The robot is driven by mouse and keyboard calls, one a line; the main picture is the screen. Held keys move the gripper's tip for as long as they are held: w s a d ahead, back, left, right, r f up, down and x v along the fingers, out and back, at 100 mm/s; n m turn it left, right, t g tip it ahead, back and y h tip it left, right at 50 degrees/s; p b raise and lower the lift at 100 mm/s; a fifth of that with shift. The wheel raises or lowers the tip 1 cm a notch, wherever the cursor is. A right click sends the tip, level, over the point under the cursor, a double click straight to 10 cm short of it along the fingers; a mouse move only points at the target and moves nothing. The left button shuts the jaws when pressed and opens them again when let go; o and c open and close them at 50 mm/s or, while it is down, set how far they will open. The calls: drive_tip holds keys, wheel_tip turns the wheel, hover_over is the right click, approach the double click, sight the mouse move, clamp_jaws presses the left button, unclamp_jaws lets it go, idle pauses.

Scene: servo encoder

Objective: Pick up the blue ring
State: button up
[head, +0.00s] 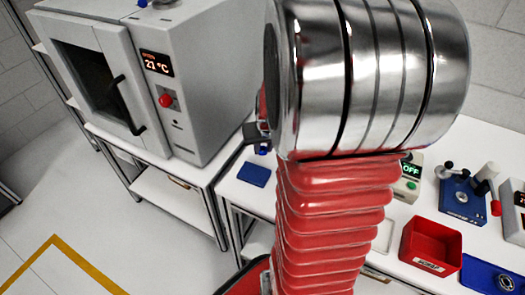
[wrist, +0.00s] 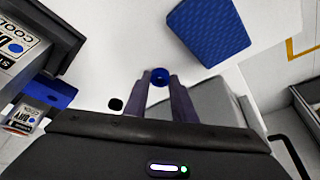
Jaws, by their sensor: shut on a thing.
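The blue ring (wrist: 160,76) sits between the two fingertips of my gripper (wrist: 161,82) in the wrist view. The fingers are shut on it. In the head view my gripper (head: 261,143) shows only partly, left of my arm, with a bit of the blue ring (head: 263,151) at its tip. It is over the white table, near its left end; the exact height cannot be told. My arm hides much of the gripper from the head camera.
A blue mat (head: 254,174) lies bare on the table close to the gripper, also seen in the wrist view (wrist: 208,32). A grey oven (head: 196,95) reading 21 °C stands at left. A red bin (head: 431,245), a blue fixture (head: 462,200) and a blue tray (head: 488,274) stand at right.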

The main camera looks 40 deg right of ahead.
sight(263, 152)
wheel_tip(263, 152, up, 10)
idle(0.8)
drive_tip(key=shift+w, duration=0.1)
idle(0.4)
